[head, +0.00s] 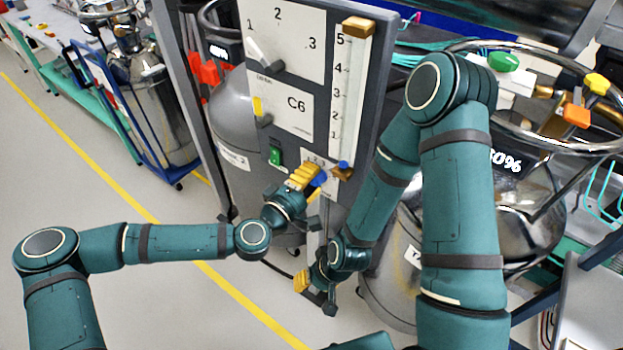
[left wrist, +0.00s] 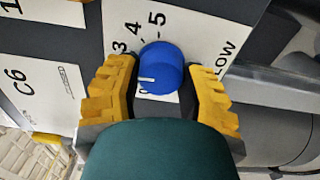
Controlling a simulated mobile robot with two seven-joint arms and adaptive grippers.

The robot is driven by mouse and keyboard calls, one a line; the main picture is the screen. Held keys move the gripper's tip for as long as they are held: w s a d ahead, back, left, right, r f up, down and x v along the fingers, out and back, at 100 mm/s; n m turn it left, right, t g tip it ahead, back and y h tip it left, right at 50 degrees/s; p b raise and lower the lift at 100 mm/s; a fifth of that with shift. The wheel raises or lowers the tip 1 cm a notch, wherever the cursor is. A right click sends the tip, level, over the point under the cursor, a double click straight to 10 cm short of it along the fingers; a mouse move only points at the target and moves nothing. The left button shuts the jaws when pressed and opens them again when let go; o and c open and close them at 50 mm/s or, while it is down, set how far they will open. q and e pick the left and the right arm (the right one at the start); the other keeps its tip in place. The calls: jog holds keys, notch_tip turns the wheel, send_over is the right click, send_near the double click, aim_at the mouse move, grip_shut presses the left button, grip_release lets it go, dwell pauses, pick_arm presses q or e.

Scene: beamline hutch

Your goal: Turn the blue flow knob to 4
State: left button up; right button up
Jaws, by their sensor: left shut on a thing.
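The blue flow knob (left wrist: 161,68) sits on a white dial plate in the left wrist view, with 3, 4 and 5 printed around it. Its short white line points toward picture left, below the 3. My left gripper (left wrist: 160,88) has its yellow fingers on both sides of the knob, shut on it. In the head view the knob (head: 319,179) shows beside the yellow fingers of my left gripper (head: 306,177), which hide most of the dial. My right gripper (head: 316,284) hangs low below the panel, away from the knob; its opening is unclear.
The grey panel (head: 372,85) carries a selector dial, a C6 plate (head: 296,104), a green switch (head: 275,156) and a scale tube (head: 351,85). Steel tanks stand behind and right. My right arm crosses before the panel's right side. Open floor lies left.

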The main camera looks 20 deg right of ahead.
pick_arm(q)
jog(key=m+b, duration=0.1)
jog(key=m, duration=0.3)
jog(key=shift+r+m, duration=0.1)
jog(key=shift+m, duration=0.3)
jog(key=shift+r+m+b, duration=0.1)
jog(key=shift+m+b, duration=0.9)
jog(key=shift+m, duration=1.3)
jog(key=o, duration=1.2)
jog(key=shift+d, duration=0.1)
jog(key=v, duration=1.2)
